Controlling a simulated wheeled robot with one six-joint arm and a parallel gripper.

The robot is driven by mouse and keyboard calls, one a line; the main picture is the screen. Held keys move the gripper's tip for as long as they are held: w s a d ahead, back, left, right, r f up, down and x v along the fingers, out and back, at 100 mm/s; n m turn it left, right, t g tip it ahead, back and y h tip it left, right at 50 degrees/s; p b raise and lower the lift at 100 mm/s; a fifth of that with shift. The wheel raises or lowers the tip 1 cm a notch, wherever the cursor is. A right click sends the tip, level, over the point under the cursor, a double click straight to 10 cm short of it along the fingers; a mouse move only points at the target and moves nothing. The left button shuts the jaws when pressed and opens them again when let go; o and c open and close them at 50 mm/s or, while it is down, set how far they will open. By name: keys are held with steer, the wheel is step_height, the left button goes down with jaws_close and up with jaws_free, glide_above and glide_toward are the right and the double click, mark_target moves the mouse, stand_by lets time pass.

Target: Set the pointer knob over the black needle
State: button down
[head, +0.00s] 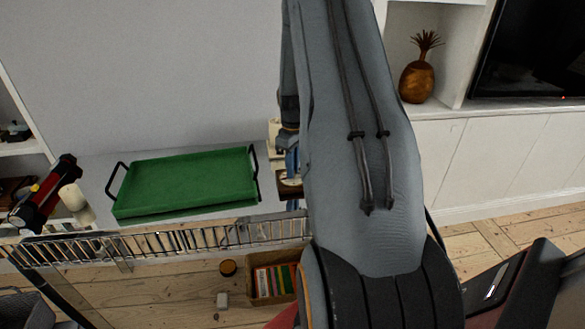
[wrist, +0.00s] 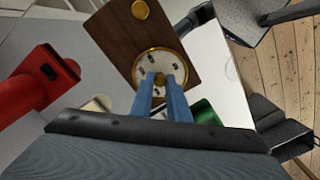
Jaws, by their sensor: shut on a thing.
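In the wrist view a brown wooden panel (wrist: 112,32) carries a round pale dial (wrist: 150,62) with a brass rim and dark marks. My gripper (wrist: 162,82), with two blue fingers, reaches onto the dial's face. It is shut on the pointer knob, which is mostly hidden between the fingertips. I cannot make out the black needle or how the pointer lines up with it. A round brass knob (wrist: 140,9) sits higher on the panel. In the head view my arm covers most of the device; part of my blue gripper (head: 289,150) shows at the arm's left edge.
A green tray (head: 185,181) with black handles lies left of the device. A red and black object (head: 42,197) and a pale cylinder (head: 74,198) stand farther left. A metal rack edge runs in front. A box of books (head: 272,282) sits on the floor.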

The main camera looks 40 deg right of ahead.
stand_by(0.3)
steer(key=c, duration=1.7)
jaws_free()
steer(key=shift+r+b, duration=1.05)
steer(key=shift+r, duration=2.9)
steer(key=s+a+r+m, duration=0.1)
steer(key=s+a, duration=0.1)
steer(key=a, duration=0.7)
steer(key=s+a+r, duration=0.2)
steer(key=a, duration=0.8)
steer(key=s+a+m, duration=0.1)
steer(key=s+a, duration=0.7)
steer(key=a, duration=0.1)
steer(key=s+a+m+t, duration=0.1)
steer(key=s+a, duration=0.3)
steer(key=a, duration=0.1)
steer(key=shift+s+a+f+m, duration=0.15)
steer(key=shift+s+m, duration=0.15)
